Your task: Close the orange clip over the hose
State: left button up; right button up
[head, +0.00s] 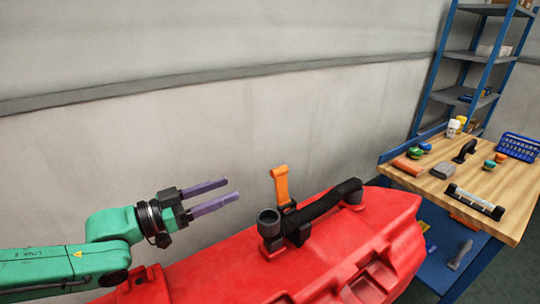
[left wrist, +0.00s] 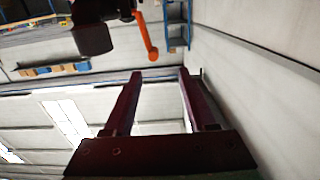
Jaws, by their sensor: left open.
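The orange clip (head: 281,185) stands upright and open on a dark bracket on top of the red tank (head: 240,272). The black corrugated hose (head: 326,207) runs from beside the clip to a fitting at the tank's right. My left gripper (head: 233,189) is open and empty, to the left of the clip and apart from it, at about the clip's height. In the left wrist view, the gripper's two fingers (left wrist: 160,72) are spread with nothing between them. The orange clip (left wrist: 146,35) also shows there, beyond the fingertips. My right gripper is not in view.
A wooden workbench (head: 430,187) with several tools and a blue shelf rack (head: 470,60) are at the right. The space between gripper and clip is clear.

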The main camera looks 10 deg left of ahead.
pick_arm(q)
jog(key=p, duration=0.4)
send_near(276, 169)
jog(key=x, duration=0.4)
jog(key=shift+w+d+f, duration=0.1)
jog(key=shift+w+d, duration=0.05)
jog(key=shift+w, duration=0.1)
jog(key=p+x, duration=0.2)
jog(key=x, duration=0.3)
jog(key=shift+w+d+f, duration=0.15)
jog(key=shift+f, duration=0.05)
jog(key=shift+w+d+f, duration=0.2)
jog(key=shift+d, duration=0.05)
jog(key=shift+s, duration=0.1)
jog(key=shift+c, duration=0.7)
grip_shut()
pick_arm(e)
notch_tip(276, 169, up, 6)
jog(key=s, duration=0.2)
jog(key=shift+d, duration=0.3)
